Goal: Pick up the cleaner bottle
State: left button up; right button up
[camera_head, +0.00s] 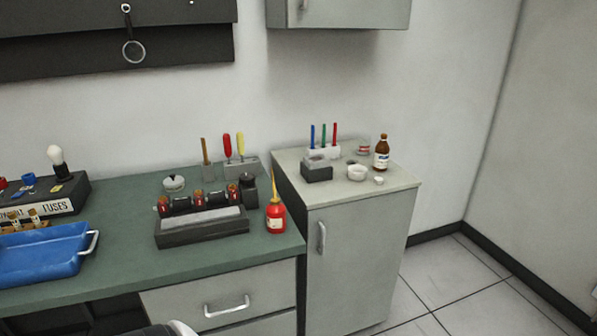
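A small brown bottle (382,154) with a pale label and a dark cap stands upright on the low grey cabinet's top, near its right back edge. It looks like the cleaner bottle, but its label is too small to read. Nothing touches it from above. A red squeeze bottle (275,218) with a yellow pointed nozzle stands at the right end of the green workbench. Neither of my grippers can be made out in the head view.
Close to the brown bottle stand a white cup (357,173), a small white lid (379,181), a dark box (316,170) and a pen holder (323,152). A blue tray (45,262) sits on the workbench at left.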

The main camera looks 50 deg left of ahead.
aim_at(382, 154)
jog(key=u, duration=1.3)
jog(key=i+l+u, duration=0.3)
jog(key=i+j, duration=0.05)
